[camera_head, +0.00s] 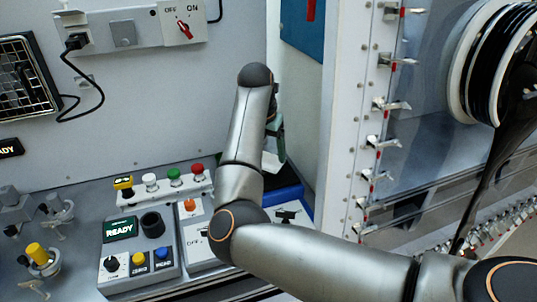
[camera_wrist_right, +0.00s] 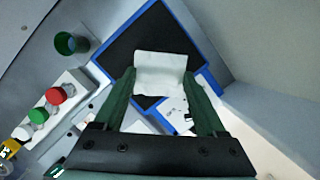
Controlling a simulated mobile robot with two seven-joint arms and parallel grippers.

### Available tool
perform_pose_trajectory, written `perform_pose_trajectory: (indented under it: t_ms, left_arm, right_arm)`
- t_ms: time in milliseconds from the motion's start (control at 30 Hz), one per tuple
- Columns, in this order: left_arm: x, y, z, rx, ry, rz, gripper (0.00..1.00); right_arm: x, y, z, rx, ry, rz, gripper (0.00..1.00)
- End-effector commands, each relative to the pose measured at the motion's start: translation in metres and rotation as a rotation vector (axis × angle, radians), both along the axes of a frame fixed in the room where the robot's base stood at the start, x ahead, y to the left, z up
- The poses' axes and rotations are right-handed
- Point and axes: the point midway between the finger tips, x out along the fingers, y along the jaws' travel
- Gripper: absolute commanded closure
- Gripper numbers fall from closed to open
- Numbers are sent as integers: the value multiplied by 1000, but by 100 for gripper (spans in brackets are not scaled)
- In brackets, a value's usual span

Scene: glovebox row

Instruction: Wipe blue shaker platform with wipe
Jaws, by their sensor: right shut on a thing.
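The blue shaker platform (camera_wrist_right: 145,35) has a blue frame and a dark top. It fills the upper middle of the right wrist view; in the head view only part of it (camera_head: 298,203) shows behind my arm. The white wipe (camera_wrist_right: 160,66) is between the green fingers of my right gripper (camera_wrist_right: 160,82), which is shut on it. The wipe lies over the dark top in the picture; whether it touches the surface I cannot tell. In the head view my right arm mostly hides the gripper, and a bit of the wipe (camera_head: 271,163) shows. My left gripper is not in view.
A green cup (camera_wrist_right: 70,43) stands left of the platform. A strip with red, green and white knobs (camera_wrist_right: 45,105) is nearby. A control box with a READY display (camera_head: 120,230) sits in front. A wall and a latched panel (camera_head: 352,110) close the right side.

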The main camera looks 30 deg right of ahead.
Motion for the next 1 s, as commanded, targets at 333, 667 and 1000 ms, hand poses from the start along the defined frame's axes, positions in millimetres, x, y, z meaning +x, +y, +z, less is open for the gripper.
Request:
perform_pose_trajectory:
  t_ms: [333, 667, 1000]
  left_arm:
    - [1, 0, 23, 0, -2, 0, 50]
    - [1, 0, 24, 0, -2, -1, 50]
    - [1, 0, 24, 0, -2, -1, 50]
  right_arm:
    - [-1, 0, 34, 0, -2, -3, 79]
    - [-1, -1, 37, 0, -1, -3, 79]
    - [-1, -1, 37, 0, -1, -3, 79]
